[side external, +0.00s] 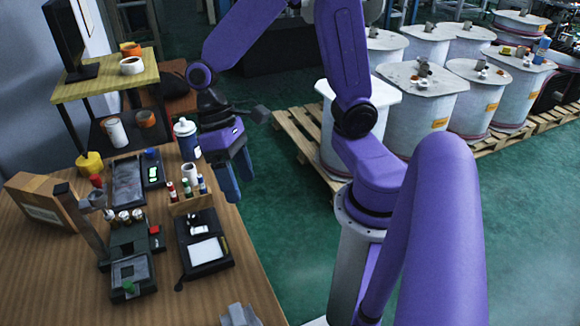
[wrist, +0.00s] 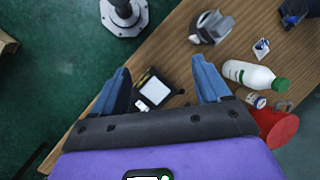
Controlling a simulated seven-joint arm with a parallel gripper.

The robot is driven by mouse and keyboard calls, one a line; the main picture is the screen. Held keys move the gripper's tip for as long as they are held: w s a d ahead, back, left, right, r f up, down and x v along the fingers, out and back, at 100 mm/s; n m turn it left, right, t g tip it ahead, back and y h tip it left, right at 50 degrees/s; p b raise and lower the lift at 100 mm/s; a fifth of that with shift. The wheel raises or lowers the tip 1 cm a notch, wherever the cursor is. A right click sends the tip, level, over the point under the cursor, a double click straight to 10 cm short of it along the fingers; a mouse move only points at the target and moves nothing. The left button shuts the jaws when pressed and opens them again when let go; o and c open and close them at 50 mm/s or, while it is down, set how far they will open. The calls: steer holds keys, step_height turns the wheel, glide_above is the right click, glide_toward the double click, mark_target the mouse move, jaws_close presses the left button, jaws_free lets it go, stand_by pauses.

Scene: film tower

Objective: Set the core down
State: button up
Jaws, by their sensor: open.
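My gripper (side external: 237,182) is open and hangs fingers-down near the right edge of the wooden table. In the wrist view its two blue fingers (wrist: 160,68) are apart with nothing held between them. Several parts could be the core, and I cannot tell which is meant. A white hollow cylinder (side external: 189,173) stands upright on the table, left of my gripper. A white cylinder (side external: 116,132) stands on the lower shelf near an orange ring (side external: 145,118). A white ring (side external: 131,65) and an orange ring (side external: 131,48) lie on the top shelf.
Large white drums (side external: 420,105) stand on pallets at right. Green floor lies beyond the table edge.

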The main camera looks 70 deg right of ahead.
steer(key=s+d+r+n+t+h, duration=0.1)
steer(key=s+d+r+n+t, duration=0.1)
steer(key=s+n, duration=0.7)
steer(key=shift+s+d+r+n+t+h, duration=0.25)
steer(key=shift+d+n+t, duration=0.4)
steer(key=shift+t, duration=0.45)
